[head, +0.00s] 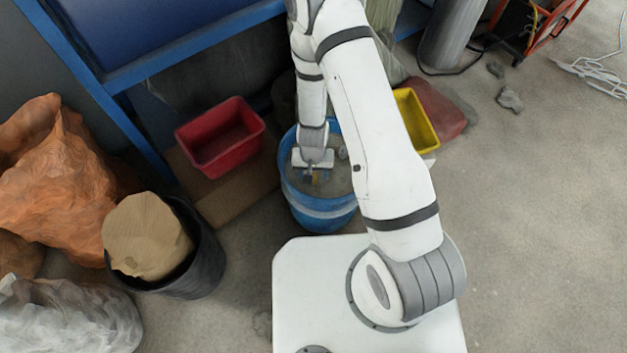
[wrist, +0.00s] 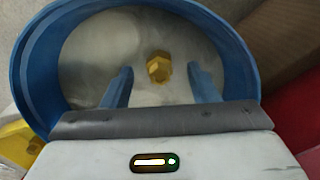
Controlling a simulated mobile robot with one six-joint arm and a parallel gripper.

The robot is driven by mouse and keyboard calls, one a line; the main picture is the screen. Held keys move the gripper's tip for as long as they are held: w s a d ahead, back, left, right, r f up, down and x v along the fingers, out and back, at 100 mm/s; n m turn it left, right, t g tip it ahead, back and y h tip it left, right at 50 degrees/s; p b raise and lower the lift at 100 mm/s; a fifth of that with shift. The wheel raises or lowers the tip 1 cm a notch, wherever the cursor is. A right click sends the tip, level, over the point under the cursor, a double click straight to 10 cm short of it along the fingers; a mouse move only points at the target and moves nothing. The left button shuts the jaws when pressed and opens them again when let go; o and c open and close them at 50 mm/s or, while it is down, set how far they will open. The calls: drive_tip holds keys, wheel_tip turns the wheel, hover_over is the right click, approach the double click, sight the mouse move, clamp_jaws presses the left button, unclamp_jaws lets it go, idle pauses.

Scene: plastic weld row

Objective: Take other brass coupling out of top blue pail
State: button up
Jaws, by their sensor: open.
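The blue pail (head: 301,209) stands on the floor in front of my base, and its rim (wrist: 22,75) fills much of the wrist view. One brass coupling (wrist: 159,67), yellow and faceted, lies on the pail's pale inner surface. My gripper (wrist: 161,80) is open over the pail's mouth, pointing down. Its two blue fingers are apart, and the coupling shows between and slightly beyond their tips, with nothing held. In the head view my gripper (head: 312,178) is small and partly hides the inside of the pail, so the coupling is hard to make out there.
A red bin (head: 222,137) stands left of the pail on a brown box. A yellow bin (head: 416,120) stands to the right, partly behind my arm. A black bucket (head: 196,262) holding a brown lump is at the lower left. Open floor lies right.

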wheel_tip(320, 180, down, 4)
drive_tip(key=shift+w+r+b, duration=0.1)
drive_tip(key=shift+r+b, duration=0.15)
drive_tip(key=shift+b, duration=0.95)
drive_tip(key=shift+r, duration=0.1)
clamp_jaws()
